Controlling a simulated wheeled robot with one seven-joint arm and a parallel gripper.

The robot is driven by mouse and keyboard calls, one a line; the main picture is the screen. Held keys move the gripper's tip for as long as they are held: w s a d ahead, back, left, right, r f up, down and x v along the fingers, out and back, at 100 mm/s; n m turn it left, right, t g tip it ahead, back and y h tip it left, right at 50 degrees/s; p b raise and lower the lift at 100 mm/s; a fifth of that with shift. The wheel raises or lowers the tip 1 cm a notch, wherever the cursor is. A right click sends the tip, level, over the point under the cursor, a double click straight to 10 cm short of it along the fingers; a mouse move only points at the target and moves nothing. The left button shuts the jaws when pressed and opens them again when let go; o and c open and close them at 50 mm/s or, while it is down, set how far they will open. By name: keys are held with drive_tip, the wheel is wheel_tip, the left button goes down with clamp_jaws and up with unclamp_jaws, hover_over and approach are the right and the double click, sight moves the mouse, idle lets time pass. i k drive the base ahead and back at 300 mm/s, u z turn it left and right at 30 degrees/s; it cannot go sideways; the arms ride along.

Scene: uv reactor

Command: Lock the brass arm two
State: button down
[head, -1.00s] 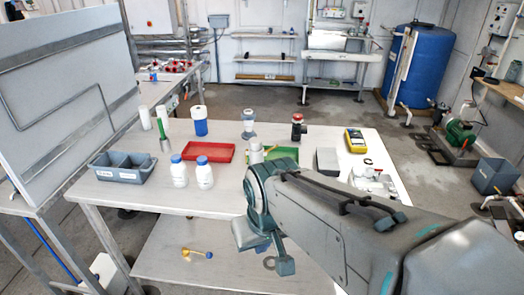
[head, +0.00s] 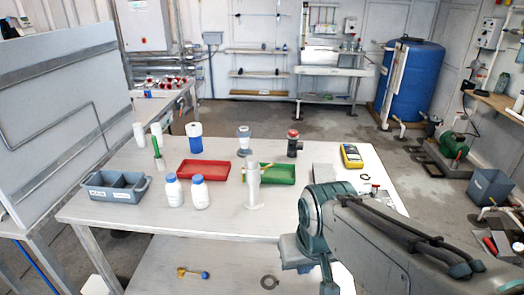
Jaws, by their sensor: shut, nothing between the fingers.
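A pale grey upright cylinder (head: 253,190) on a round base stands on the table. Thin yellowish pieces (head: 267,167) show beside its upper part, in front of a green tray; I cannot tell whether they join the cylinder or which is brass arm two. A brass-yellow piece with a blue knob (head: 192,272) lies on the lower shelf. My arm comes in from the right, in front of the table's right part. Its jointed end bends down near the front edge, apart from the cylinder in the picture. My gripper's fingers do not show.
White bottles with blue caps (head: 200,193) stand left of the cylinder. Behind are a red tray (head: 205,169) and a green tray (head: 276,174). A grey bin (head: 117,193) is at the left and a yellow meter (head: 351,156) at the right. The front table surface is mostly clear.

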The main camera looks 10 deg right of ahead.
sight(268, 166)
drive_tip(key=i, duration=0.85)
